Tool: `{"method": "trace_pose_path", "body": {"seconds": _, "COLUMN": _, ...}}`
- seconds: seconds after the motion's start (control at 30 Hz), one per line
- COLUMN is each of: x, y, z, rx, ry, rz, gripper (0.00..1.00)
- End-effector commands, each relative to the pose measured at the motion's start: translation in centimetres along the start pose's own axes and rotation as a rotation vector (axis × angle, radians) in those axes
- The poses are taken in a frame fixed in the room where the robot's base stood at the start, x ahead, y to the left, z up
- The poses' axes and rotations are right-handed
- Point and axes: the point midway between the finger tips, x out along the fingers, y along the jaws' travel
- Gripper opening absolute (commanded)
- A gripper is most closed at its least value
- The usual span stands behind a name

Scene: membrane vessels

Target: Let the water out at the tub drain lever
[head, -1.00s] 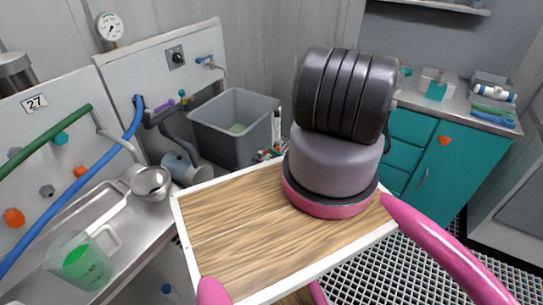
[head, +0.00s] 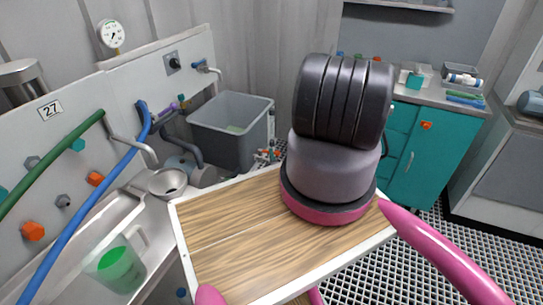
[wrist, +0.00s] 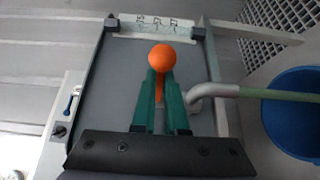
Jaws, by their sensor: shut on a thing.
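In the wrist view an orange ball knob (wrist: 163,57) tops a lever whose orange stem shows between the fingers. My gripper (wrist: 160,82) has two teal fingers closed around the stem, just below the ball. Behind them is a flat grey panel (wrist: 118,68) with a marked pale strip along its upper edge. The lower end of the lever is hidden by the fingers and the dark gripper body. My gripper is not visible in the head view. I cannot tell where the lever lies in that view.
A grey pipe leads into a pale green hose (wrist: 270,94) right of my fingers, over a blue bucket (wrist: 297,118). In the head view a grey tub (head: 232,132) stands by the wall, with a green-filled jug (head: 118,268) at lower left and a teal cabinet (head: 430,155) at right.

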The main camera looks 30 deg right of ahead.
Motion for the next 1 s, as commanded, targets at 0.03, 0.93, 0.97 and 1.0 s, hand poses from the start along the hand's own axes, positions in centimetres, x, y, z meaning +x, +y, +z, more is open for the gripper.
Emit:
{"method": "trace_pose_path", "body": {"seconds": 0.03, "x": -0.05, "y": -0.1, "z": 0.14, "rx": -0.001, "ry": -0.012, "rz": -0.002, "gripper": 0.0}}
{"method": "trace_pose_path", "body": {"seconds": 0.93, "x": -0.05, "y": -0.04, "z": 0.04, "rx": 0.0, "ry": -0.027, "rz": 0.0, "gripper": 0.41}}
{"method": "trace_pose_path", "body": {"seconds": 0.97, "x": -0.14, "y": -0.04, "z": 0.03, "rx": 0.001, "ry": -0.026, "rz": 0.0, "gripper": 0.41}}
{"method": "trace_pose_path", "body": {"seconds": 1.0, "x": -0.35, "y": -0.04, "z": 0.0, "rx": 0.001, "ry": -0.026, "rz": 0.0, "gripper": 0.41}}
